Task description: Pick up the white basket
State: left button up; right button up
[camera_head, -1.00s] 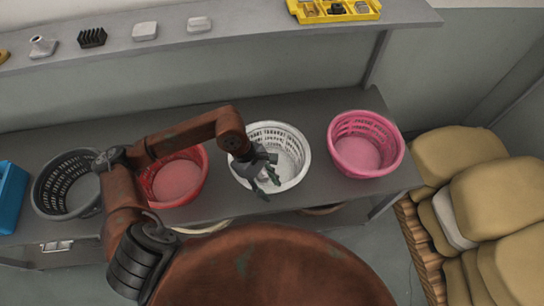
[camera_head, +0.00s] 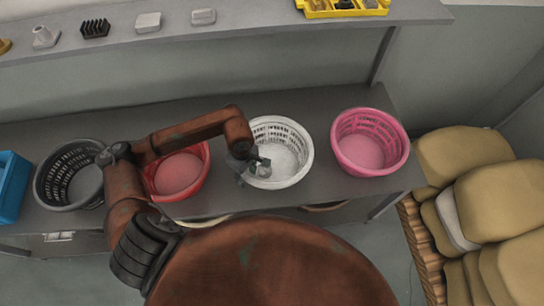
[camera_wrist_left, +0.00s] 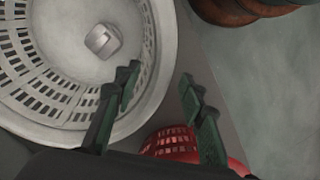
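The white basket (camera_head: 297,146) stands on the grey bench between the red and pink baskets. It fills the upper left of the left wrist view (camera_wrist_left: 48,112), with a small light grey block (camera_wrist_left: 102,41) on its floor. My left gripper (camera_head: 246,172) is at the basket's near left rim. In the left wrist view its two fingers (camera_wrist_left: 158,82) are apart and empty. One finger overlaps the basket's wall and the other is outside the rim, with the rim showing between them. Whether they touch it is unclear. My right gripper is not in view.
A red basket (camera_head: 203,153), a black basket (camera_head: 40,187) and a pink basket (camera_head: 400,150) share the bench. A blue container (camera_head: 12,190) is at far left. A shelf (camera_head: 250,32) runs above with small parts and a yellow tray (camera_head: 318,14). Tan sacks (camera_head: 505,205) lie right.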

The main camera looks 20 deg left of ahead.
pick_arm(q)
jog(key=shift+c, duration=0.6)
grip_shut()
